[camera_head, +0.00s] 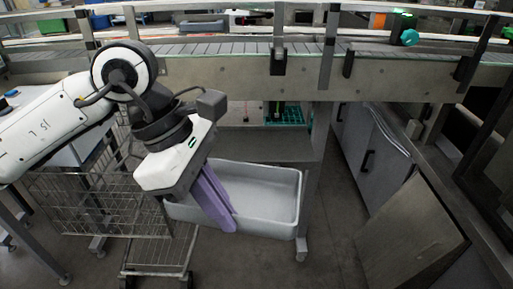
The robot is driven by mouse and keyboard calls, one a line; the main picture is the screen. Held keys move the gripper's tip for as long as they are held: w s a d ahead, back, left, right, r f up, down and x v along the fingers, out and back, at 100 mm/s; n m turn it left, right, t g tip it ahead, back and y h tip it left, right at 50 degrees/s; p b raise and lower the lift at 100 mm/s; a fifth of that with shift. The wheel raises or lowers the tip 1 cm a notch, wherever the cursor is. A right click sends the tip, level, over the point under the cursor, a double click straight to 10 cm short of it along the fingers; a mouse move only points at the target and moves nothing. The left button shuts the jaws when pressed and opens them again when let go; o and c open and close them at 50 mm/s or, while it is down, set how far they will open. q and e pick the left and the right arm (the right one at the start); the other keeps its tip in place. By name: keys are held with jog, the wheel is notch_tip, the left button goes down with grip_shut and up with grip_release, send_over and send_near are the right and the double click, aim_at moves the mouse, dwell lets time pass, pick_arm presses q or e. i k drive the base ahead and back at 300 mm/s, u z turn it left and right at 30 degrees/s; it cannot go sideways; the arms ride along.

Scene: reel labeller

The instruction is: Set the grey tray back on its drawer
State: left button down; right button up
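The grey tray (270,222) is a shallow, open-topped bin at the middle of the head view, below the conveyor and in front of a grey shelf. Its visible interior looks empty. My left gripper (222,222) comes down over the tray's left part, with its long purple fingers crossing the near rim and side wall. The fingers lie close together and overlap in this view. Whether they grip the tray wall or only pass in front of it cannot be told. The fingers and wrist hide part of the tray's left side. My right gripper is not in view.
A wire cart (75,205) stands at the left, beside and partly behind the tray. The conveyor frame (235,75) runs across above. A grey shelf (265,146) lies behind the tray. Grey cabinets (372,150) stand to the right. Some floor (335,225) is clear right of the tray.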

aim_at(245, 146)
jog(key=i, duration=0.9)
